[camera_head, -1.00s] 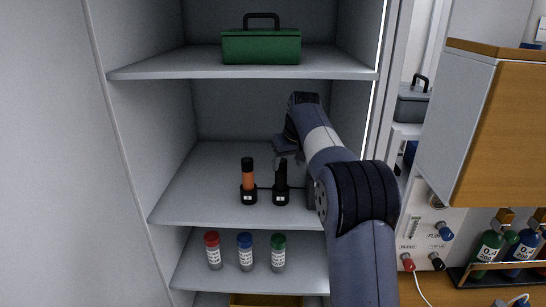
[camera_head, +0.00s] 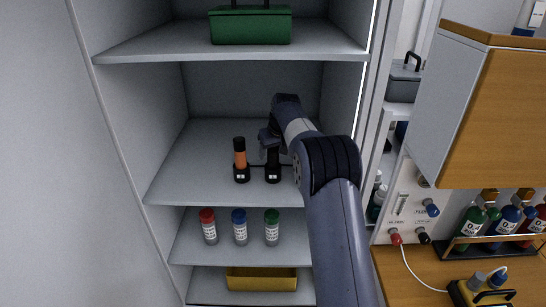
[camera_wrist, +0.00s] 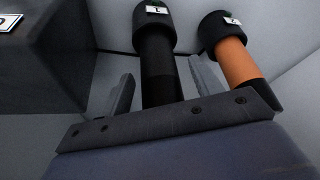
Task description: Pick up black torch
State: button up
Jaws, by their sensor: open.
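The black torch (camera_head: 273,159) stands upright in a black holder on the middle shelf, right of an orange torch (camera_head: 240,158). In the wrist view the black torch (camera_wrist: 160,65) runs between my two fingers, with its labelled holder at the top. My gripper (camera_head: 269,140) is open around the torch's upper part. In the wrist view my gripper (camera_wrist: 163,87) has one finger on each side of the torch, with a gap showing at the left. The right finger lies between the black torch and the orange torch (camera_wrist: 238,62). The torch's far end is hidden by my gripper body.
A green toolbox (camera_head: 250,25) is on the shelf above. Red-, blue- and green-capped bottles (camera_head: 240,228) stand on the shelf below, over a yellow bin (camera_head: 262,279). The cabinet's right wall is close to my arm. The middle shelf's left side is clear.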

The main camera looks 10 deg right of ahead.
jog(key=shift+w+f, duration=0.15)
jog(key=shift+f, duration=0.2)
jog(key=shift+c, duration=0.2)
jog(key=c, duration=1.2)
jog(key=shift+c, duration=0.3)
jog(key=shift+r, duration=0.15)
